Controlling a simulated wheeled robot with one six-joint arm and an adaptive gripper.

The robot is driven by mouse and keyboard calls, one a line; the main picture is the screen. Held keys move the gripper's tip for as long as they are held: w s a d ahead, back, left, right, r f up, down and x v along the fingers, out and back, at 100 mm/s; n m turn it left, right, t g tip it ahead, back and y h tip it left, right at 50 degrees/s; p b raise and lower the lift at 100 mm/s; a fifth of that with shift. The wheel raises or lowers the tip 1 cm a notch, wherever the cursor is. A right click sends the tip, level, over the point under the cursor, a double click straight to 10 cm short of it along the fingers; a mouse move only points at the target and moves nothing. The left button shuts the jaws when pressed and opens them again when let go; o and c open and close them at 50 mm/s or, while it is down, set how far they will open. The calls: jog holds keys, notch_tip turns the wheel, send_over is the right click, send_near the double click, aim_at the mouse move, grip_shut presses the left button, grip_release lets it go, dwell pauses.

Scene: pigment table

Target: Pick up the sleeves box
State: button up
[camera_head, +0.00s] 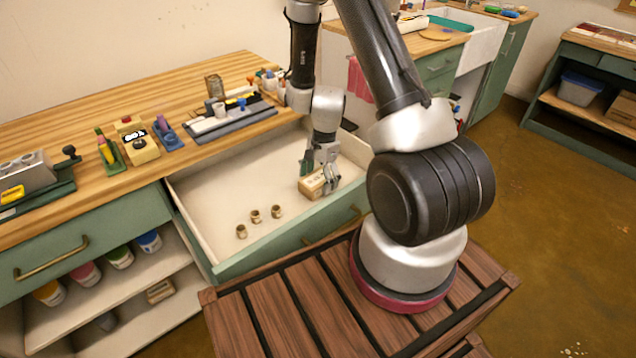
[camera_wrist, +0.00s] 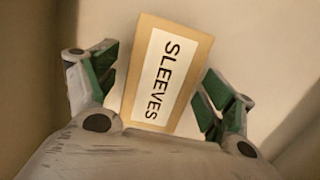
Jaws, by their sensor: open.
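The sleeves box (camera_wrist: 168,75) is a tan box with a white label reading SLEEVES. It lies between the two open fingers of my gripper (camera_wrist: 158,95) in the wrist view, with a gap on each side. In the head view the sleeves box (camera_head: 313,186) sits in the right part of the open drawer (camera_head: 215,195). My gripper (camera_head: 319,172) is down at the box there, and its fingers partly cover it. Exact contact cannot be told from the head view.
Three small brass rings (camera_head: 255,216) stand in the drawer left of the box. The drawer front (camera_head: 290,240) and side walls rise around it. The wooden worktop (camera_head: 90,120) behind carries several tools and holders. The drawer floor between rings and back wall is clear.

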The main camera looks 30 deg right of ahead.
jog(key=shift+f, duration=0.1)
jog(key=shift+c, duration=0.5)
jog(key=c, duration=1.1)
jog(key=shift+o, duration=0.2)
